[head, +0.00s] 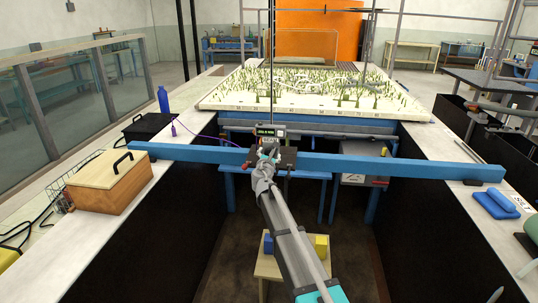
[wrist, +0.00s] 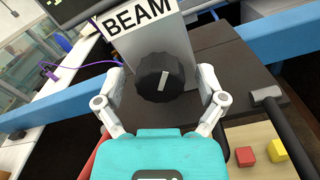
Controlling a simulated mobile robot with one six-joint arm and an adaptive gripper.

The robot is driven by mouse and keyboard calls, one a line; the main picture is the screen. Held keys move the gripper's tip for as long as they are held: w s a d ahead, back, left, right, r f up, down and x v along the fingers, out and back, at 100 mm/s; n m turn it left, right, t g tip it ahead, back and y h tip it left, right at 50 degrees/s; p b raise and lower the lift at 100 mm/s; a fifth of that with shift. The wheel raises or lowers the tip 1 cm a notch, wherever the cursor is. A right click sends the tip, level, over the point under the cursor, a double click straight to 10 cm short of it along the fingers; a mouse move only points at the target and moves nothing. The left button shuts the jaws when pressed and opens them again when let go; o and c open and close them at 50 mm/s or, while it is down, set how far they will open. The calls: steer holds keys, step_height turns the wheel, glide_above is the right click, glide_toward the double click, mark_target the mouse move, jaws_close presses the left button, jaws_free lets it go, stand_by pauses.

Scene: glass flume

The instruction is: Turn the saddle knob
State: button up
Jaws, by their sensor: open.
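The saddle knob (wrist: 160,78) is a black ribbed knob with a white pointer line. It sits on the front of a grey block labelled BEAM (wrist: 137,22) in the wrist view. The pointer is near upright, its top leaning slightly right. My gripper (wrist: 162,88) is open, with one finger on each side of the knob; I cannot tell whether either touches it. In the head view my gripper (head: 268,152) reaches the dark saddle (head: 289,158) on the blue beam, and the knob is hidden there.
The blue beam (head: 420,168) spans the channel between two pale ledges. A black handle (wrist: 268,95) stands right of the knob. A stool (head: 268,268) below bears blue and yellow blocks. A wooden box (head: 105,185) sits on the left ledge, blue pads (head: 497,204) on the right.

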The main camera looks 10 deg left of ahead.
steer(key=s, duration=1.2)
steer(key=shift+a, duration=0.25)
steer(key=shift+s, duration=0.1)
stand_by(0.9)
steer(key=shift+s, duration=0.8)
steer(key=shift+w, duration=0.15)
steer(key=w, duration=1.3)
steer(key=shift+w+d, duration=0.25)
steer(key=shift+w, duration=0.05)
steer(key=shift+c, duration=0.2)
steer(key=c, duration=1.1)
